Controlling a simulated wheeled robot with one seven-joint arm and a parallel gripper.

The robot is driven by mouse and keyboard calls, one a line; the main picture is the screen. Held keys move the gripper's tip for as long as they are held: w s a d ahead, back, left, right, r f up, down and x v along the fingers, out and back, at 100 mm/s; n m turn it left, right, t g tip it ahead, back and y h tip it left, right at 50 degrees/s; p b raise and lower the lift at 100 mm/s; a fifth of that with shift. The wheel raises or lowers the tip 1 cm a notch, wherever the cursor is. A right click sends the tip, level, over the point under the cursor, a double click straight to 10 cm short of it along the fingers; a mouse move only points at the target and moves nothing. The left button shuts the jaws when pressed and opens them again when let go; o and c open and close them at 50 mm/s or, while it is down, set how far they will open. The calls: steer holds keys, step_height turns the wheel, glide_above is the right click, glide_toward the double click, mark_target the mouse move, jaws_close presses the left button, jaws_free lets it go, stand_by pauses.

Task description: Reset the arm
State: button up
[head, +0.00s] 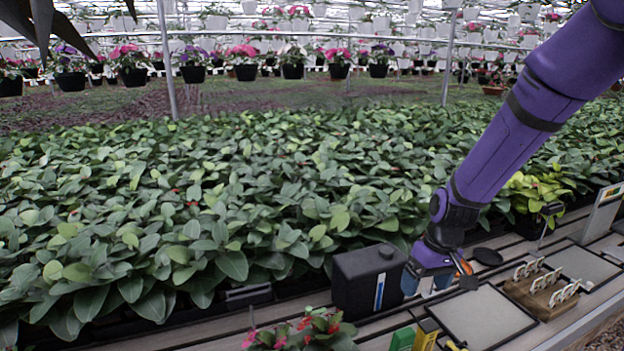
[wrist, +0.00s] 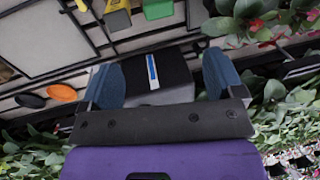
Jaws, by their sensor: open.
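My purple arm comes down from the upper right in the head view. My gripper (head: 427,284) points down beside the right side of a black box-like container (head: 362,280) with a cap and a blue-and-white strip. In the wrist view my gripper (wrist: 162,74) has its two blue fingers spread wide apart. The black container (wrist: 175,72) shows in the gap beyond the fingers, with nothing visibly gripped. I cannot tell whether a finger touches it.
A slatted bench (head: 230,322) carries a grey tray (head: 487,318), a wooden rack with white clips (head: 541,292), green and yellow items (head: 403,339) and a red-flowered plant (head: 305,331). Dense leafy plants (head: 200,210) lie behind. Hanging pots (head: 243,70) line the back.

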steer(key=s+d+r+m+t+h, duration=0.1)
steer(key=s+r, duration=0.3)
steer(key=r, duration=0.4)
steer(key=s+d+r+t, duration=0.1)
steer(key=s+r+t, duration=0.15)
steer(key=r, duration=0.55)
steer(key=s+d+r+m+t, duration=0.1)
steer(key=s+r+m+t, duration=0.1)
steer(key=s+r, duration=0.8)
steer(key=s, duration=0.5)
steer(key=shift+d+h, duration=0.3)
steer(key=shift+h, duration=0.1)
steer(key=shift+o, duration=0.2)
steer(key=shift+o, duration=1)
